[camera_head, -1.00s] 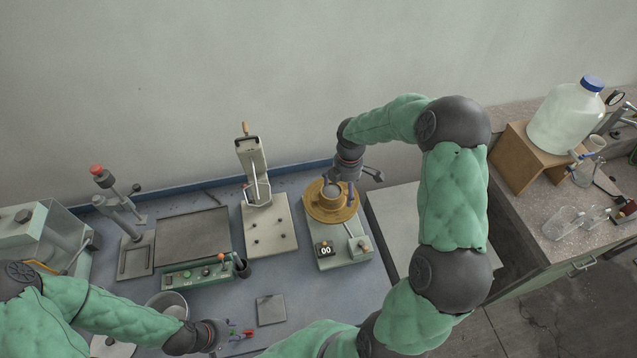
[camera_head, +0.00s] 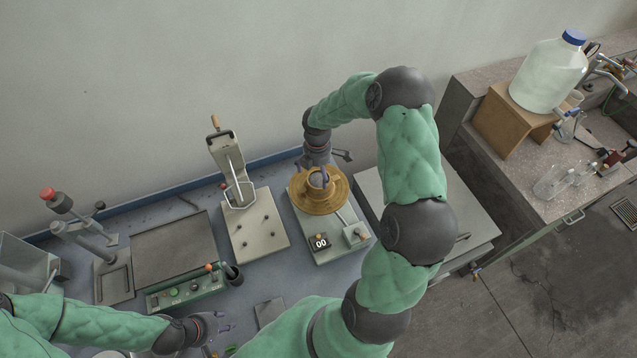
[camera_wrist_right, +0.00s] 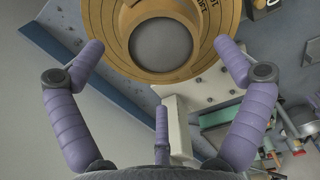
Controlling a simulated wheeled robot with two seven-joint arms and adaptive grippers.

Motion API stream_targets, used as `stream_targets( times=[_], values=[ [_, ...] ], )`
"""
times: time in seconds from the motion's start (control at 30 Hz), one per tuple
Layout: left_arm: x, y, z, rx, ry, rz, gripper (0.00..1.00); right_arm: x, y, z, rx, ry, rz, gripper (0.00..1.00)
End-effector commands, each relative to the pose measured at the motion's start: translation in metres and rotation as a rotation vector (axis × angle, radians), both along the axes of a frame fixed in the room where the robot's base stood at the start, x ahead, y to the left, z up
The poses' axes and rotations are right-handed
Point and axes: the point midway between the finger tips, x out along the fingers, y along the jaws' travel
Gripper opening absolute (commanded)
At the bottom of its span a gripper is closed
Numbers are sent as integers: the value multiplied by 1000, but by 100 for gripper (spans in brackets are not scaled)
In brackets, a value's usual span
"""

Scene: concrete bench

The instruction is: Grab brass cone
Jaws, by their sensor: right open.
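The brass cone (camera_head: 319,184) stands on a round brass disc (camera_head: 337,197) of a small bench device. In the right wrist view the cone (camera_wrist_right: 170,74) shows as a brass ring around a grey round opening, with the lettered disc (camera_wrist_right: 226,14) around it. My right gripper (camera_head: 320,172) is open at the cone, on its far side in the head view. In the wrist view its purple fingers (camera_wrist_right: 158,48) are spread to either side of the cone, with nothing gripped; contact cannot be told. My left gripper (camera_head: 215,328) is low at the left, its fingers small and partly hidden.
A press with a lever (camera_head: 234,180) stands left of the disc device. A green control box (camera_head: 187,289) and a flat grey plate (camera_head: 160,255) lie further left. A pale table (camera_head: 400,205) is at right. A large bottle (camera_head: 548,75) stands on a wooden stand (camera_head: 500,126).

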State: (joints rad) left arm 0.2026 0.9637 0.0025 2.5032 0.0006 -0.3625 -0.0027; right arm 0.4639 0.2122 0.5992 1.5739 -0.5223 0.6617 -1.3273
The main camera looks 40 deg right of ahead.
Motion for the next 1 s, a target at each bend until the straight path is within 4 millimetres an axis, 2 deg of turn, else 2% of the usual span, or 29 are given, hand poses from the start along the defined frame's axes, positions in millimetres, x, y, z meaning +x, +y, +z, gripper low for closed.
stream_targets(
  times=[0.4, 0.63, 0.67, 0.8, 0.83, 1.0],
  values=[
    [0, 0, -1, 0, 0, 0, 40, -4, -2, -48, 1, 3, 0, 100],
    [0, 0, 0, 0, 0, 0, 40, -3, -3, -50, 0, 1, -1, 100],
    [0, 0, 0, 0, 0, 0, 40, -3, -3, -50, 0, 1, -1, 94],
    [0, 0, 0, 0, 0, 0, 40, -3, -3, -50, 0, 1, 0, 55],
    [0, 0, 0, 0, 0, 0, 40, -3, -3, -50, 0, 1, 0, 48],
    [0, 0, 0, 0, 0, 0, 40, -3, -3, -50, 0, 1, 0, 47]
  ],
)
